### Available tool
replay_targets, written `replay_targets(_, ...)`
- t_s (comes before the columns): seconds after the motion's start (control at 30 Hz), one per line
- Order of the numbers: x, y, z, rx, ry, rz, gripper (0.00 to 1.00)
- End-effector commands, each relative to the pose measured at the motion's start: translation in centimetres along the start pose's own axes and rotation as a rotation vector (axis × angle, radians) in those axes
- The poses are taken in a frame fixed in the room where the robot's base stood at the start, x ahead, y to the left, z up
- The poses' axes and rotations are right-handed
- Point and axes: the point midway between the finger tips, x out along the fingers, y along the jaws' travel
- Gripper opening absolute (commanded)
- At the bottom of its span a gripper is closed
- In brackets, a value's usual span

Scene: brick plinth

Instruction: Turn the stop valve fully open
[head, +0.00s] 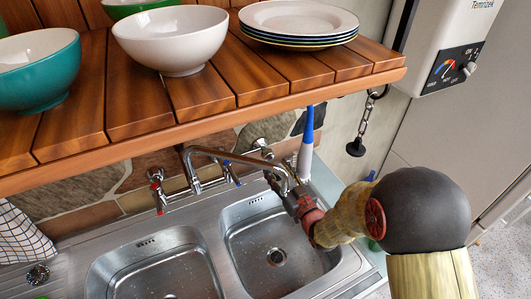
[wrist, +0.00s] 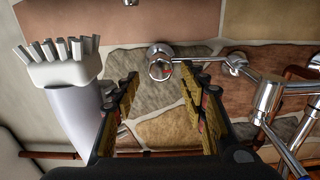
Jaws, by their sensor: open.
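The stop valve is probably the round chrome fitting with a small red mark (wrist: 160,66) on the stone wall. It lies just beyond my fingertips, centred between them in the wrist view. It likely also shows as the chrome fitting (head: 260,145) behind the taps in the head view. My gripper (wrist: 160,92) is open and empty, with a finger on each side of the view and a gap before the wall. In the head view my gripper (head: 283,180) is over the right sink's back edge, partly hidden by the tap spout. How far the valve is turned I cannot tell.
A brush (wrist: 72,85) stands close left of my gripper. Chrome tap pipes (wrist: 268,95) are close on the right. A wooden shelf (head: 230,105) with bowls and plates (head: 298,20) overhangs the sinks (head: 165,265). A black plug on a chain (head: 355,148) hangs at right.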

Motion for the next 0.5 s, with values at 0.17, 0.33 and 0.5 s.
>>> replay_targets(0.17,2.6,-0.1,0.1,0.0,0.001,-0.003,0.42)
replay_targets(0.33,5.1,-0.1,0.1,0.0,0.0,-0.002,0.42)
replay_targets(0.5,6.7,0.0,0.1,0.0,0.0,-0.001,0.42)
